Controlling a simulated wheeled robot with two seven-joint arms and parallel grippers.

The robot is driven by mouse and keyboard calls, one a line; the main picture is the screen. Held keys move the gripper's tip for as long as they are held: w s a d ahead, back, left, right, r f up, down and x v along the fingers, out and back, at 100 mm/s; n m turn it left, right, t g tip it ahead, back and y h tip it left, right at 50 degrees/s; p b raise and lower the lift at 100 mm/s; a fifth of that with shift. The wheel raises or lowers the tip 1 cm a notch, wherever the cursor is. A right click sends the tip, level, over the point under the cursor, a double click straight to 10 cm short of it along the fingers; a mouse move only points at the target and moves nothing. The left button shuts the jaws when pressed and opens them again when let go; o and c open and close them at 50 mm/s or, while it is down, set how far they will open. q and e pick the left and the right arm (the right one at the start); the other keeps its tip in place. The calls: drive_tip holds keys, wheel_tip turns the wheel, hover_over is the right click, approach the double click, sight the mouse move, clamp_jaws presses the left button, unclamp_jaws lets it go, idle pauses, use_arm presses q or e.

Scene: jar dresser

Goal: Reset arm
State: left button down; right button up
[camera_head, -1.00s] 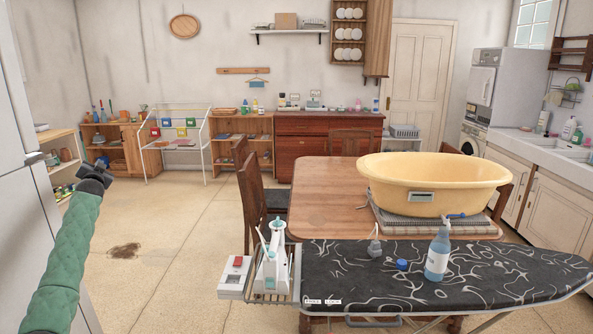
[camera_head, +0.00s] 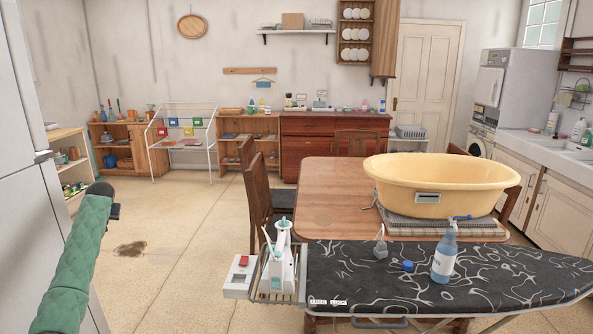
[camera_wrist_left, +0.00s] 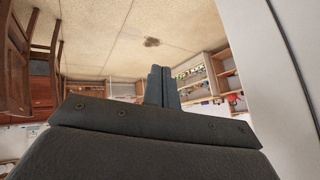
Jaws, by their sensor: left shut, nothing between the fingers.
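My left arm comes in from the left in the head view, covered in a green sleeve. My left gripper (camera_head: 114,211) is at its end, mostly hidden behind the arm's dark wrist. The left wrist view shows its two dark fingers (camera_wrist_left: 162,86) together, shut with nothing between them. The gripper is over open floor, apart from all furniture, with the white fridge-like cabinet close on its left. My right arm and gripper are not in view.
An ironing board (camera_head: 350,285) stands at front right, bearing a spray bottle (camera_head: 443,256), a blue cap (camera_head: 408,266) and a white iron (camera_head: 281,255). Behind it a wooden table (camera_head: 325,190) holds a yellow tub (camera_head: 440,180). The floor (camera_head: 190,240) at centre left is clear apart from a dark stain.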

use_arm(q)
drive_tip(key=s+d+f+m+h, duration=0.1)
drive_tip(key=s+d+f, duration=0.3)
drive_tip(key=d+f, duration=0.5)
drive_tip(key=s+d+f+m, duration=0.1)
drive_tip(key=s+d+f, duration=0.3)
drive_tip(key=f, duration=0.8)
drive_tip(key=s+d+f+m+g+h, duration=0.1)
drive_tip(key=s+d+f+m+g, duration=0.1)
drive_tip(key=s+d+f, duration=1.5)
drive_tip(key=s+d+f+m+h, duration=0.1)
drive_tip(key=s+d+f+h, duration=0.1)
drive_tip(key=s+d+f, duration=0.8)
drive_tip(key=s+d+g, duration=0.1)
drive_tip(key=s+d, duration=0.4)
drive_tip(key=s, duration=0.6)
drive_tip(key=s+d+f+h, duration=0.1)
drive_tip(key=s+d, duration=0.4)
drive_tip(key=s, duration=0.6)
drive_tip(key=s+d+f+g+h, duration=0.1)
drive_tip(key=s+d, duration=0.5)
drive_tip(key=s, duration=0.6)
drive_tip(key=shift+g, duration=0.3)
